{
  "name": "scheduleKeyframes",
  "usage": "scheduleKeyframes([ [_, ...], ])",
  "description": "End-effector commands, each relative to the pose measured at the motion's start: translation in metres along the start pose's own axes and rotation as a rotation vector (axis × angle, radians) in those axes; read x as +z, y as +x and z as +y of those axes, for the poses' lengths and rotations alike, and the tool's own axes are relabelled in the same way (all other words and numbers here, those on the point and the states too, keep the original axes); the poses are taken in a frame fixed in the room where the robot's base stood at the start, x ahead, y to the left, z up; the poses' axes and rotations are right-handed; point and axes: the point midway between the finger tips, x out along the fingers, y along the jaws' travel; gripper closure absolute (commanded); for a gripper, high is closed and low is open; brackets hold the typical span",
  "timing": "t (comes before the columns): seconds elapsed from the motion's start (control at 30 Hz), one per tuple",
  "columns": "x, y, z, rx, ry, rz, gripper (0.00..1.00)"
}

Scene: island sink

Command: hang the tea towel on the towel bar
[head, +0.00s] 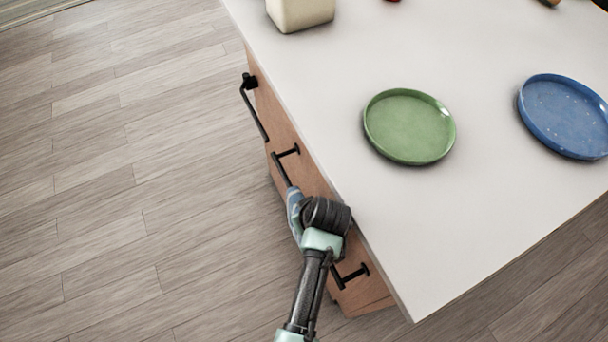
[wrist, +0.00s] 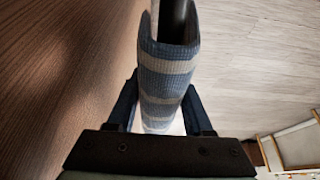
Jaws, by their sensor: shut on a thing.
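The tea towel, striped blue-grey and pale, shows in the head view (head: 294,212) at the island's wooden side and close up in the wrist view (wrist: 165,68). It is folded over, with the dark towel bar (wrist: 178,20) running inside its fold. In the head view the black towel bar (head: 283,172) runs along the wooden side, its middle hidden by towel and arm. My gripper (wrist: 161,82) is shut on the towel, one finger at each side. In the head view my wrist hides most of the gripper. The towel's lower edges cannot be seen clearly.
Another black bar (head: 255,112) is on the same side, farther along. The white countertop (head: 330,110) overhangs close to my wrist. On it are a green plate (head: 408,127), a blue plate (head: 565,115) and a cream container (head: 300,12). The wood floor (head: 130,190) at left is clear.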

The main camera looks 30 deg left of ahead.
Motion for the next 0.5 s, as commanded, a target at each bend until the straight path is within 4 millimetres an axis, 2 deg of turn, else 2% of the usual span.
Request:
scheduleKeyframes([
  [0.17,0.0023,0.0062,0.0000,0.000,0.000,0.000,1.00],
  [0.2,0.0023,0.0060,-0.0001,0.000,0.000,0.000,0.45],
  [0.33,0.0021,0.0054,-0.0001,0.000,0.000,0.000,0.22],
  [0.37,0.0021,0.0054,-0.0001,0.000,0.000,0.000,0.19],
  [0.5,0.0022,0.0053,0.0000,0.000,0.000,0.000,0.19],
])
